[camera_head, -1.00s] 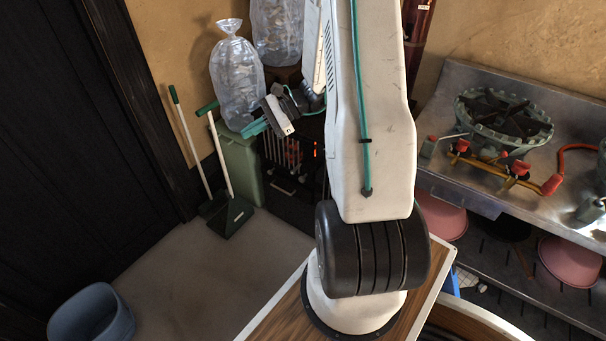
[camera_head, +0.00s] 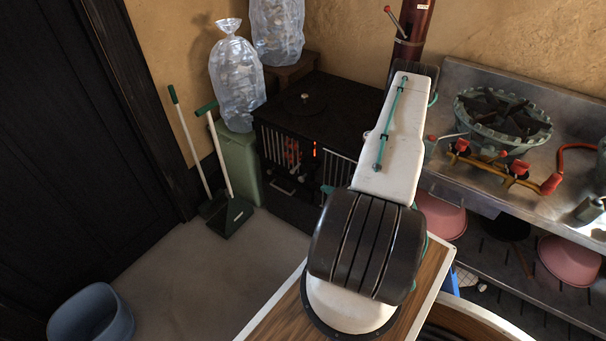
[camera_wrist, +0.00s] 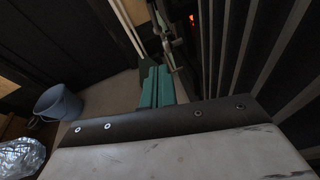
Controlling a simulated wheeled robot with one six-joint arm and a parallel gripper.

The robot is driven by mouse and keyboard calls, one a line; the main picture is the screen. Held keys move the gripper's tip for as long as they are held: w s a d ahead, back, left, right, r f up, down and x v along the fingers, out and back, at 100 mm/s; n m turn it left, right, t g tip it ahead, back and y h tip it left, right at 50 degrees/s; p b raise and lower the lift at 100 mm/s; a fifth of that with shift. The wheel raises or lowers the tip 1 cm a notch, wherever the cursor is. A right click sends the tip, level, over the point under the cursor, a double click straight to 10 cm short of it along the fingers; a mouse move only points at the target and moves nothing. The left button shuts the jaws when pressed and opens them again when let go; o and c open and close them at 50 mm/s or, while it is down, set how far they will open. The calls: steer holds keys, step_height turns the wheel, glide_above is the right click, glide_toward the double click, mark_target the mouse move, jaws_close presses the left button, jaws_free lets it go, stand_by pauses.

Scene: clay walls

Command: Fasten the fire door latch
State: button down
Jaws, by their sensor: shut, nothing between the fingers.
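The dark stove (camera_head: 335,100) stands against the back wall. Its fire door (camera_head: 283,150) is barred, with an orange glow behind it and pale handles below. In the wrist view a narrow metal piece (camera_wrist: 164,38), perhaps the latch, stands just beyond my gripper (camera_wrist: 155,88); contact cannot be told. My gripper's teal fingers are shut and empty, beside dark vertical bars. In the head view my arm hides most of the gripper; a small teal part shows at the arm's left, low before the stove. Whether the latch is fastened cannot be told.
A green bin (camera_head: 238,160) and a long-handled dustpan (camera_head: 228,212) stand left of the stove. A blue-grey bucket (camera_head: 92,312) is on the floor. A steel counter with a gas burner (camera_head: 503,115) is at right. Floor between bucket and stove is clear.

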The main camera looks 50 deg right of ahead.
mark_target(302, 162)
steer(key=r+x, duration=0.1)
steer(key=x, duration=0.7)
steer(key=r+x, duration=0.1)
steer(key=x, duration=0.4)
steer(key=shift+w+d+r, duration=0.15)
steer(key=shift+w+r, duration=0.2)
